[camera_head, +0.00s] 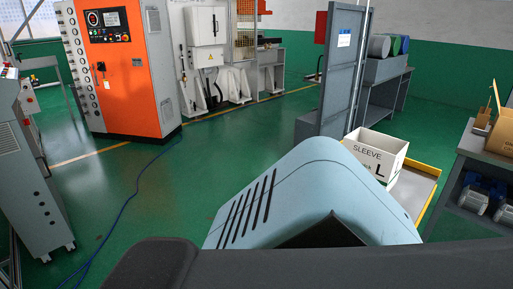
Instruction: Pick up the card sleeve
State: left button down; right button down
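A white box-shaped card sleeve (372,153) stands right of centre, printed with "SLEEVE" and a large "L". Its top looks open, and I see its pale inside. It appears to stand on or beside a grey surface with a yellow edge (426,200). A light-blue slotted housing in the foreground hides its lower left part. Neither of my grippers is in view, so I cannot tell where they are relative to the sleeve.
A grey cabinet door (343,75) stands behind the sleeve. A dark workbench (480,150) with a cardboard box (503,133) is at right. An orange and grey machine (125,75) stands at back left. Green floor (150,190) is open at left centre.

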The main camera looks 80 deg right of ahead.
aim_at(383, 156)
jog(key=z, duration=3.5)
